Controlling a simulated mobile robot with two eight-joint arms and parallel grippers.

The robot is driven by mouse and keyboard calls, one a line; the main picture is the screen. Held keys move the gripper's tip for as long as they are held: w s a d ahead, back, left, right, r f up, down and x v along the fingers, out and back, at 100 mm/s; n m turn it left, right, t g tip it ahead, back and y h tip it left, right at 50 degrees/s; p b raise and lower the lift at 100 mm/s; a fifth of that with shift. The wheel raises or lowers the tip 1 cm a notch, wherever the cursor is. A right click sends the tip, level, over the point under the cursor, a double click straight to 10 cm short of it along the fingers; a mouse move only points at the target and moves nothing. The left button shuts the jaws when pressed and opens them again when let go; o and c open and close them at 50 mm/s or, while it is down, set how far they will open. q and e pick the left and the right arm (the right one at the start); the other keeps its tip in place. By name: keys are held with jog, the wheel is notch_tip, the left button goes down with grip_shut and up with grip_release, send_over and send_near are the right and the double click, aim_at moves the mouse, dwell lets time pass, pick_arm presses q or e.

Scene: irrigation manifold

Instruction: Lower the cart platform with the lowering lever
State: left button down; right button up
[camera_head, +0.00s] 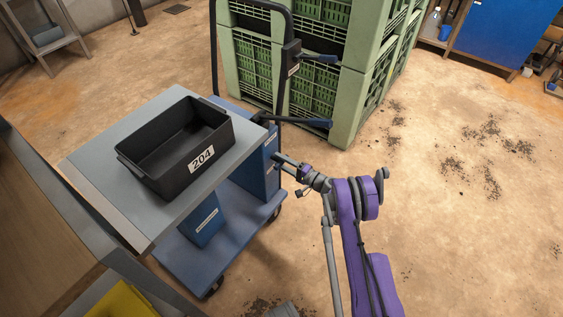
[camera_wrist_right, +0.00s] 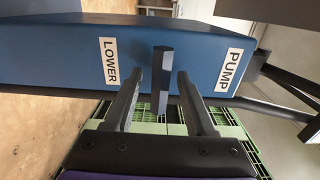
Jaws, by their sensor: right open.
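The cart has a grey platform (camera_head: 108,192), held above a blue base (camera_head: 232,246). A blue housing (camera_head: 257,170) stands at its handle end. In the right wrist view, the housing (camera_wrist_right: 200,62) carries a LOWER label (camera_wrist_right: 109,62) and a PUMP label (camera_wrist_right: 231,70). A short dark lever (camera_wrist_right: 162,75) sticks out between the labels, the likely lowering lever. My right gripper (camera_head: 283,163) is at the housing. In the wrist view its open fingers (camera_wrist_right: 160,95) stand either side of the lever, with gaps showing. The lever is not clear in the head view. My left gripper is not in view.
A black bin (camera_head: 174,150) labelled 204 sits on the platform. A long dark bar with a blue grip (camera_head: 300,121) and the cart's push handle (camera_head: 288,50) rise near my right gripper. Green crates (camera_head: 350,90) stand behind. The floor to the right is open.

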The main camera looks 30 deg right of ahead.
jog(key=p+v, duration=0.2)
jog(key=v, duration=0.8)
jog(key=shift+s, duration=0.4)
jog(key=shift+d, duration=0.1)
